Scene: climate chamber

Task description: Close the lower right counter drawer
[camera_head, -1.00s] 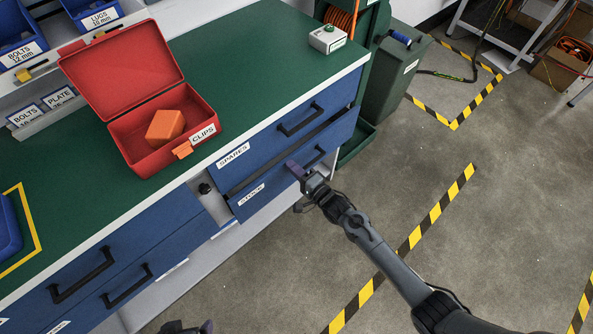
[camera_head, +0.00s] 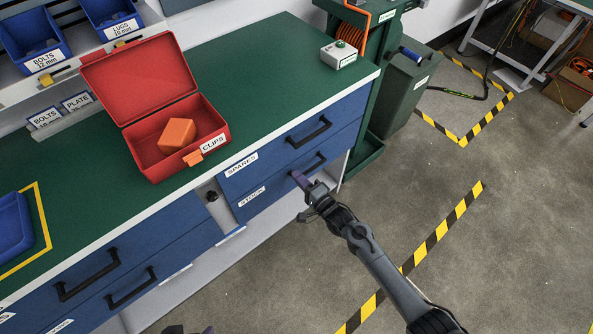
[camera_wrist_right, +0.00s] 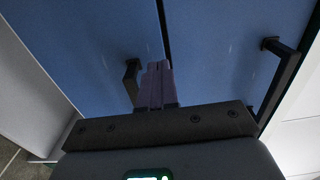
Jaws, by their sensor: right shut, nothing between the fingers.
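The lower right drawer (camera_head: 262,194), labelled STOCK, is a blue front under the SPARES drawer (camera_head: 275,150). Its face looks about flush with the SPARES front, with only a thin seam between them. My right gripper (camera_head: 297,178) is shut and empty, its purple fingertips at the STOCK front beside the left end of its black handle (camera_head: 308,166). In the right wrist view the shut fingers (camera_wrist_right: 156,85) point at the blue fronts near the seam, next to a handle (camera_wrist_right: 131,82); contact is unclear. Only dark bits of my left gripper (camera_head: 190,329) show at the bottom edge.
An open red CLIPS box (camera_head: 160,157) with an orange block (camera_head: 177,135) stands on the green counter (camera_head: 240,70). A green cart (camera_head: 365,95) stands beyond the counter end.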

